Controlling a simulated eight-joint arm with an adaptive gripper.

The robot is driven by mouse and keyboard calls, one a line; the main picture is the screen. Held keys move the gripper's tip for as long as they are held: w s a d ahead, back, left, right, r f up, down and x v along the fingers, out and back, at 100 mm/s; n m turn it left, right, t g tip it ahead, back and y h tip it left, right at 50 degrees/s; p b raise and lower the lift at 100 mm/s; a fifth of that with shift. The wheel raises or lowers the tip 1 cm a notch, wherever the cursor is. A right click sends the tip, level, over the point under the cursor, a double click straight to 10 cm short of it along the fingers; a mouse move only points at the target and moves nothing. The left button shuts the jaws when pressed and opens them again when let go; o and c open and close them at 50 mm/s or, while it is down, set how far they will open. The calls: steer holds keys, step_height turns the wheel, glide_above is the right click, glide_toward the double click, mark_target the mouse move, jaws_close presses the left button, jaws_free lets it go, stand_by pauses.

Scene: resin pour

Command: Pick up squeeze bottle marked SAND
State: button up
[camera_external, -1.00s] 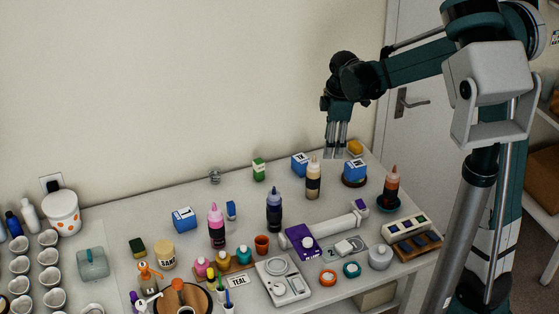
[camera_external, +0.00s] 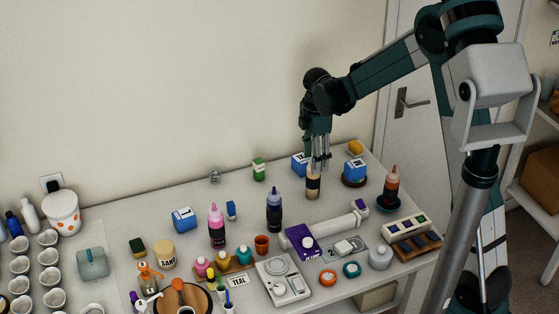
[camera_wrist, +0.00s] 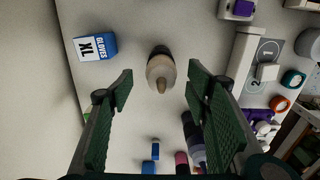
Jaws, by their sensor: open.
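The squeeze bottle with tan contents and a dark band (camera_external: 313,187) stands upright toward the back right of the table; I cannot read its label. In the wrist view the same bottle (camera_wrist: 161,72) is seen from above, its tan nozzle pointing up toward the camera. My gripper (camera_external: 319,164) is directly above it, pointing down, with the fingertips around the height of its nozzle and hiding its top. In the wrist view the fingers (camera_wrist: 160,88) are wide apart, with the bottle between and just beyond their tips, apparently untouched.
A blue gloves box (camera_wrist: 96,47) is beside the bottle, toward the wall. A dark blue bottle (camera_external: 274,210), a pink bottle (camera_external: 216,227) and a reddish-brown bottle (camera_external: 392,184) stand nearby. A white roll (camera_external: 335,229) lies in front.

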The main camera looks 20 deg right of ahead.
mark_target(312, 176)
steer(key=shift+f, duration=0.15)
steer(key=shift+f, duration=1.15)
steer(key=shift+f, duration=0.15)
steer(key=shift+s+f+p, duration=0.1)
steer(key=shift+f+p, duration=0.25)
steer(key=shift+f, duration=2.1)
steer(key=c, duration=1.1)
